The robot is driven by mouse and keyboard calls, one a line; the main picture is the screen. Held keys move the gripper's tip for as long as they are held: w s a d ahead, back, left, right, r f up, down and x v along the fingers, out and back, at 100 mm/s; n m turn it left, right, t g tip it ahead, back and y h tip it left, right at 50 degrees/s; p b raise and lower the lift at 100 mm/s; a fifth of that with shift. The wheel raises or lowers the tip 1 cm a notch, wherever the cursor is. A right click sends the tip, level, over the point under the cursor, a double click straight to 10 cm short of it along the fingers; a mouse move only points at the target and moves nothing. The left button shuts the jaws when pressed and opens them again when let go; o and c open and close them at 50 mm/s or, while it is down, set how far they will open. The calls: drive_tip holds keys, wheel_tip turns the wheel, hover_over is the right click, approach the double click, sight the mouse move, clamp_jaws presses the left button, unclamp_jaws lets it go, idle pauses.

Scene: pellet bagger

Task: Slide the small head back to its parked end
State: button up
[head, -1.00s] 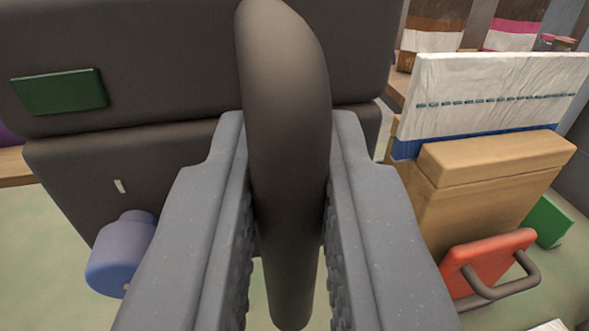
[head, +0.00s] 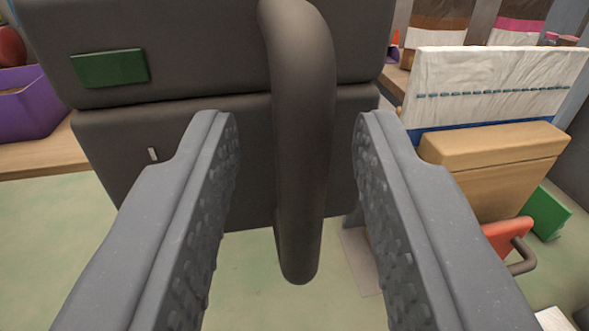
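The small head is a dark grey block (head: 205,28) with a green plate (head: 110,68) on its upper part and a small pale mark on its lower part. A thick dark curved handle (head: 303,120) stands out from its front. My gripper (head: 297,135) is open, with one finger on each side of the handle. Gaps show between the handle and both ridged finger pads. To the right, a white bag (head: 490,85) with a dashed stitch line stands upright at a tan block (head: 490,150).
A red part with a grey handle (head: 510,238) and a green block (head: 543,212) are low on the right. A purple bin (head: 35,105) sits on a wooden shelf (head: 50,158) at left. Brown and pink-banded bags (head: 440,22) stand behind. Green floor shows below.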

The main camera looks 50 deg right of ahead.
drive_tip(key=b+v, duration=0.2)
drive_tip(key=v, duration=1)
drive_tip(key=shift+f, duration=0.15)
drive_tip(key=shift+d, duration=0.1)
drive_tip(key=w+a+r+n+t+y+b, duration=0.1)
drive_tip(key=w+a+r+t+y+b, duration=0.15)
drive_tip(key=r, duration=0.55)
drive_tip(key=w+a+r+n+t+y+b, duration=0.1)
drive_tip(key=w+r+t+y, duration=0.1)
drive_tip(key=r+y, duration=0.35)
drive_tip(key=s+a+r+n+t+y+b, duration=0.1)
drive_tip(key=s+a+r+n+y+b, duration=0.1)
drive_tip(key=r, duration=0.6)
drive_tip(key=s+a+r+n+t+y+b, duration=0.1)
drive_tip(key=s+r+y, duration=0.15)
drive_tip(key=r, duration=0.65)
drive_tip(key=s+d+r+n+g+y+b, duration=0.15)
drive_tip(key=s+r, duration=0.25)
drive_tip(key=s, duration=0.5)
drive_tip(key=s+d+r+n+y+b, duration=0.1)
drive_tip(key=s+r+n+b, duration=0.3)
drive_tip(key=s, duration=0.6)
drive_tip(key=s+d+g+h, duration=0.1)
drive_tip(key=s+d, duration=0.4)
drive_tip(key=s, duration=0.5)
drive_tip(key=shift+s+r+m+g+h, duration=0.25)
drive_tip(key=shift+r+m+g+h, duration=0.1)
drive_tip(key=shift+m, duration=0.1)
